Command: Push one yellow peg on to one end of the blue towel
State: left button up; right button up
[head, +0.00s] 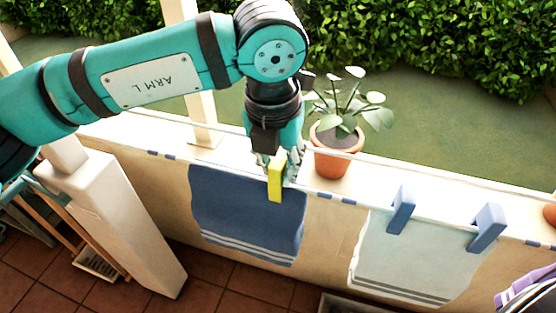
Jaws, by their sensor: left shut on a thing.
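The blue towel (240,215) hangs over the line along the low wall, with pale stripes near its lower edge. A yellow peg (275,182) is upright at the towel's upper right end, in front of the cloth. My left gripper (278,163) is shut on the peg's upper part and points down from above. I cannot tell whether the peg straddles the line and towel or is only in front of them. The peg's top is partly hidden by the fingers. My right gripper is not in view.
A potted plant (334,152) stands on the ledge close to the right of my left gripper. A pale towel (410,255) hangs further right with two blue pegs (402,209) (487,228). A white post (120,220) stands at left.

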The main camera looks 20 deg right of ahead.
pick_arm(q)
jog(key=shift+f, duration=0.25)
jog(key=o, duration=0.9)
jog(key=shift+o, duration=0.2)
jog(key=shift+r, duration=0.15)
jog(key=shift+r+p, duration=1.45)
jog(key=shift+r, duration=2.45)
